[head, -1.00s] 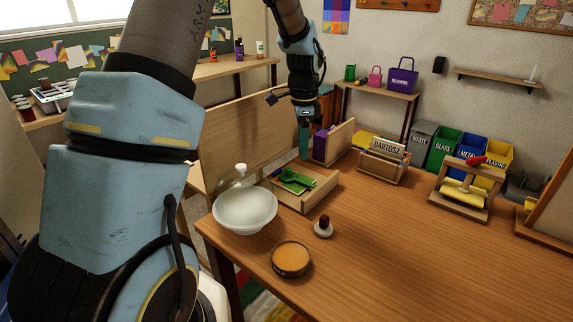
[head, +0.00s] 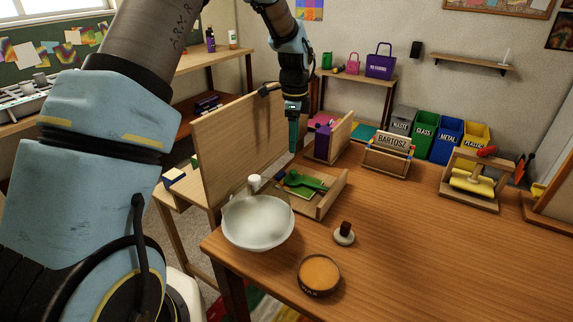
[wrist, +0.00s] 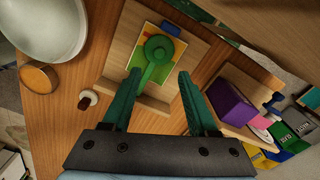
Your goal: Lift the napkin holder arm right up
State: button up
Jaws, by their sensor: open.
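A low wooden holder (head: 330,195) stands on the table with a green, round-ended arm (head: 304,181) lying flat over a colourful sheet; I take this as the napkin holder and its arm. The wrist view shows the holder (wrist: 122,45) and the green arm's disc (wrist: 158,48), with its narrow handle pointing toward me. My gripper (head: 293,150) is above the holder's back side, pointing down. In the wrist view my gripper (wrist: 159,74) is open and empty, its green fingers apart on either side of the handle's line. I see no contact.
A white bowl (head: 258,222), an orange-topped tin (head: 319,274) and a small stamp-like knob (head: 344,233) stand at the front left. A wooden box with a purple block (head: 323,142) is close behind the holder. The table's right front is clear.

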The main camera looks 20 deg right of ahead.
aim_at(293, 171)
notch_tip(293, 171, down, 10)
jog(key=shift+p, duration=1.2)
jog(key=shift+c, duration=0.2)
grip_shut()
dwell(0.3)
